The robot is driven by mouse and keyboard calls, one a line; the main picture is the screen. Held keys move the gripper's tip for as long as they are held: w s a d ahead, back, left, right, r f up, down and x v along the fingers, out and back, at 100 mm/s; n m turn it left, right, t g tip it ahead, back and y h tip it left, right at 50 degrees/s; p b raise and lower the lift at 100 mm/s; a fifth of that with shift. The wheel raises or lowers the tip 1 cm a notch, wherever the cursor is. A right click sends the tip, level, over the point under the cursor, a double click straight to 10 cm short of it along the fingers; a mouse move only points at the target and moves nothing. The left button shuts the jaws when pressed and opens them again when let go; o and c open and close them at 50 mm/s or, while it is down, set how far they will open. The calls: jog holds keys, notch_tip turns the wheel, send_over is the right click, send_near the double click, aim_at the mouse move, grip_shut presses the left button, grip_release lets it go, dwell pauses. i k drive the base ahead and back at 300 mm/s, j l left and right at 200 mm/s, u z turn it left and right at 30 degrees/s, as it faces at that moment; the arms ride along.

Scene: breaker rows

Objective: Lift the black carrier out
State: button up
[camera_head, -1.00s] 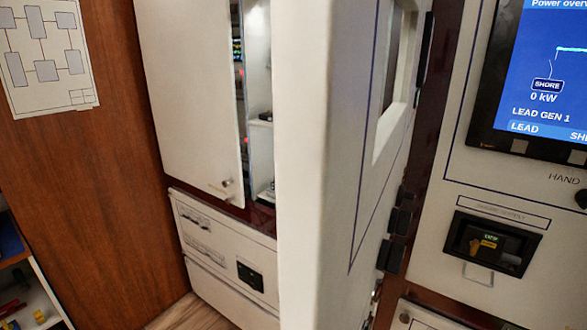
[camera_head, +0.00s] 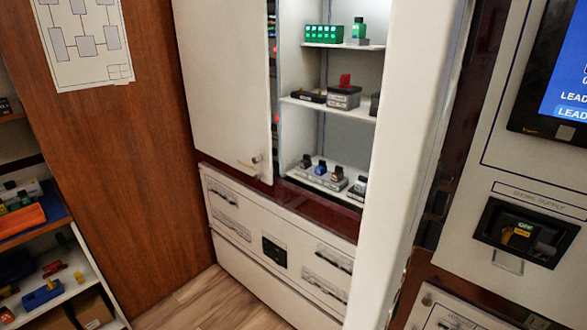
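The open cabinet on the back wall shows three shelves. On its middle shelf lies a low, flat black piece (camera_head: 308,97); I cannot tell if it is the black carrier. Right of it stands a grey-and-black block (camera_head: 344,97) with a red top. A dark item (camera_head: 375,103) at the shelf's right end is partly hidden by the white panel. My gripper is not in view.
A white cabinet door (camera_head: 222,80) stands left of the opening, and a large white panel (camera_head: 405,170) cuts off its right side. A green block (camera_head: 323,34) is on the top shelf; several breakers sit on the bottom shelf (camera_head: 318,184). A side rack (camera_head: 50,260) stands left.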

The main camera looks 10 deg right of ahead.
aim_at(306, 164)
jog(key=i+u, duration=0.1)
jog(key=u, duration=0.25)
jog(key=i+j+u, duration=0.1)
jog(key=u, duration=0.6)
jog(key=i, duration=1.9)
jog(key=i+z, duration=0.1)
jog(key=i, duration=0.4)
jog(key=i+j+z, duration=0.1)
jog(key=i, duration=0.45)
jog(key=i+j+z, duration=0.1)
jog(key=i, duration=0.4)
jog(key=j, duration=0.1)
